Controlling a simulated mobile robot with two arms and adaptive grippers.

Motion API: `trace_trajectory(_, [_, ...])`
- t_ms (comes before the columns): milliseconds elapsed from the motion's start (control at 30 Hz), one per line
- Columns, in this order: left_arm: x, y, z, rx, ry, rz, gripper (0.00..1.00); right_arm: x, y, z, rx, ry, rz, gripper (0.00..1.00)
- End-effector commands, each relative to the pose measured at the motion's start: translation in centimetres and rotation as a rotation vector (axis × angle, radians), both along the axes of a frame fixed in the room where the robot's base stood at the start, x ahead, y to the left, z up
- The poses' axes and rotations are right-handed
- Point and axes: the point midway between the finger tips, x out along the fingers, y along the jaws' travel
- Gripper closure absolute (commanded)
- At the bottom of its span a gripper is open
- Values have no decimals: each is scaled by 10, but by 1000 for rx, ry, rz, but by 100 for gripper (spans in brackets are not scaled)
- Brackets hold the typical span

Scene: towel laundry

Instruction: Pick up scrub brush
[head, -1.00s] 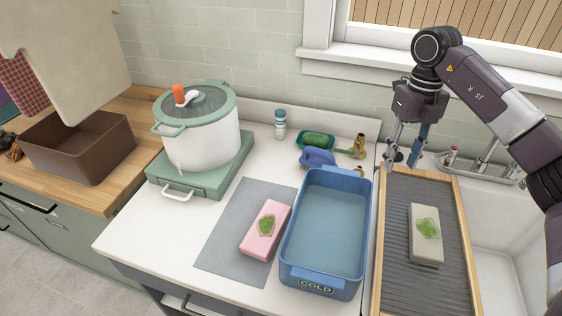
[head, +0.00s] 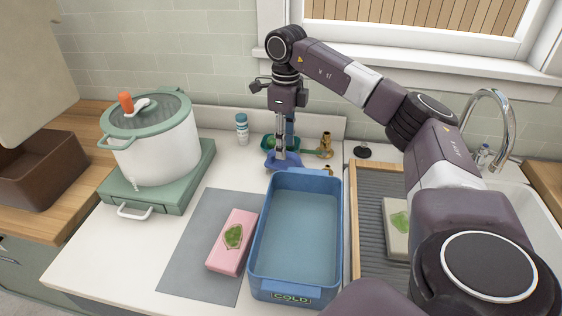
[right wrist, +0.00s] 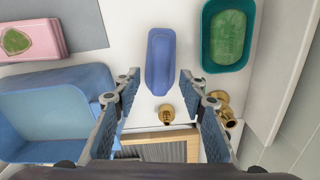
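The scrub brush is a blue-purple block; in the head view it (head: 271,162) lies on the white counter behind the blue tub and is partly hidden by my right gripper. In the right wrist view the brush (right wrist: 162,55) lies lengthwise, its lower end near the line between the fingertips. My right gripper (head: 284,154) points down over the brush. In the right wrist view the right gripper (right wrist: 159,80) is open, with one finger either side and gaps to the brush. I cannot tell how high the fingertips are. My left gripper is not in view.
The blue COLD tub (head: 335,226) stands in front of the brush. A teal dish (right wrist: 208,63) with green soap (right wrist: 230,38) and brass fittings (right wrist: 166,114) are close to the brush. A white pot (head: 161,150) stands left, a washboard (head: 369,260) right.

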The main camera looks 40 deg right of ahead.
Motion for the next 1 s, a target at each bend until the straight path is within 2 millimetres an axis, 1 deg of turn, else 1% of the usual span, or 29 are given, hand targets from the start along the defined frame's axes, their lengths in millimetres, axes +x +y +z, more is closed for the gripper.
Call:
trace_trajectory(33, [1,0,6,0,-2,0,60,-2,-1,-6,-1,5,-1,62])
trace_trajectory(100, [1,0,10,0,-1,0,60,-2,-2,-17,-1,5,-1,62])
trace_trajectory(233, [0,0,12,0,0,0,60,-2,-2,-35,-1,3,-1,62])
trace_trajectory(333, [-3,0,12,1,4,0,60,-1,-1,-40,0,1,-1,62])
trace_trajectory(533, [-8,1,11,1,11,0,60,-1,-1,-41,0,1,-1,62])
trace_trajectory(867, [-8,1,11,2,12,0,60,-1,-1,-41,0,1,-1,98])
trace_trajectory(900, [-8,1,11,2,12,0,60,-1,-1,-41,0,1,-1,100])
trace_trajectory(1000, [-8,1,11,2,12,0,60,-1,-1,-40,0,0,-1,100])
